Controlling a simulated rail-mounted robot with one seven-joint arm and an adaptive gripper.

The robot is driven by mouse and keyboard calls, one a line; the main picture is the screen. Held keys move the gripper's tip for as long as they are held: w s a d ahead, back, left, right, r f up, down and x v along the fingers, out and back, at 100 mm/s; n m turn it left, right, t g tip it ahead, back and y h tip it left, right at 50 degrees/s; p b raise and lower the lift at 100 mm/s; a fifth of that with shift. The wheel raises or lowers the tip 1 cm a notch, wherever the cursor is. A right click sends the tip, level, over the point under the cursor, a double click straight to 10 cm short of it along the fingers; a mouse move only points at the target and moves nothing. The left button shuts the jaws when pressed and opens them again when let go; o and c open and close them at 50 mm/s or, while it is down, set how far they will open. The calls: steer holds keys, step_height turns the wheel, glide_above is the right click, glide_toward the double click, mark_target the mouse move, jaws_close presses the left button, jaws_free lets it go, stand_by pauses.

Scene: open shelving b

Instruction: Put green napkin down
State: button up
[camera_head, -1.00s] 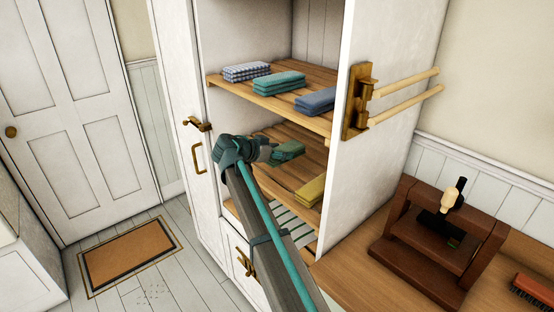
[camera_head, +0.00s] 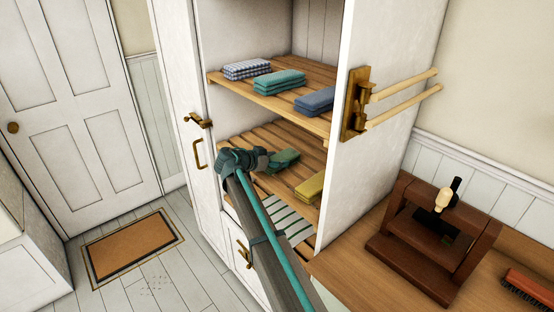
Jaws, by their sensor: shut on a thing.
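The green napkin (camera_head: 286,158) is a folded dark green cloth at the lower slatted shelf (camera_head: 318,150) of the open cupboard. My gripper (camera_head: 268,160) reaches in from the front left and is shut on the napkin's near left end. The napkin is low over the slats; I cannot tell whether it touches them. The fingertips are small and partly hidden by the wrist.
A yellow folded napkin (camera_head: 310,187) lies on the same shelf, to the right and nearer. The upper shelf (camera_head: 266,98) holds a checked napkin (camera_head: 246,69), a teal napkin (camera_head: 279,83) and a blue one (camera_head: 315,100). The cupboard's side wall (camera_head: 375,180) stands on the right.

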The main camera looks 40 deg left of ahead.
steer(key=shift+f, duration=0.1)
steer(key=o, duration=1.2)
steer(key=shift+r, duration=0.25)
steer(key=b+v, duration=0.3)
steer(key=v, duration=0.9)
steer(key=shift+f, duration=0.15)
